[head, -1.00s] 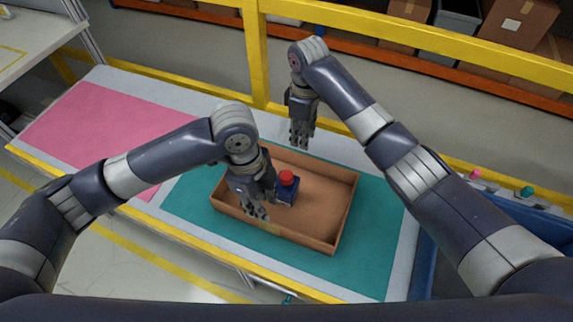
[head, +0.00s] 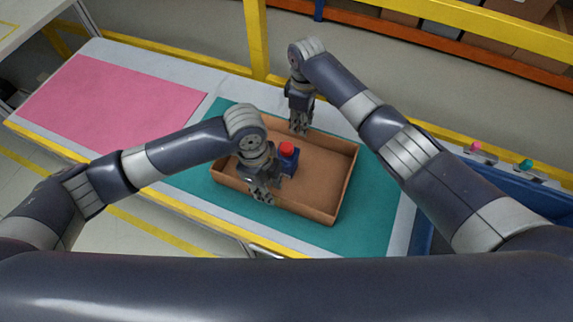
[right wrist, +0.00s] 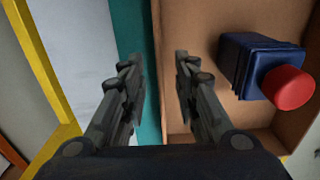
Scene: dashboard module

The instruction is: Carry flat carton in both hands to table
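The flat carton (head: 325,205) is an open, shallow brown box lying on the teal mat (head: 372,222) of a workbench. A blue block with a red round top (head: 287,158) stands inside it; the block also shows in the right wrist view (right wrist: 262,72). My right gripper (head: 300,127) is at the far wall. In the right wrist view its fingers (right wrist: 160,85) are apart, with the carton's wall edge between them. My left gripper (head: 263,198) points down at the near wall; its finger gap is too small to read.
A pink mat (head: 110,100) covers the bench's left part and is bare. A yellow rail (head: 430,30) runs behind the bench. A blue bin (head: 490,200) stands at the right, with pink and green knobs nearby. Another pale tabletop (head: 25,20) is at the upper left.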

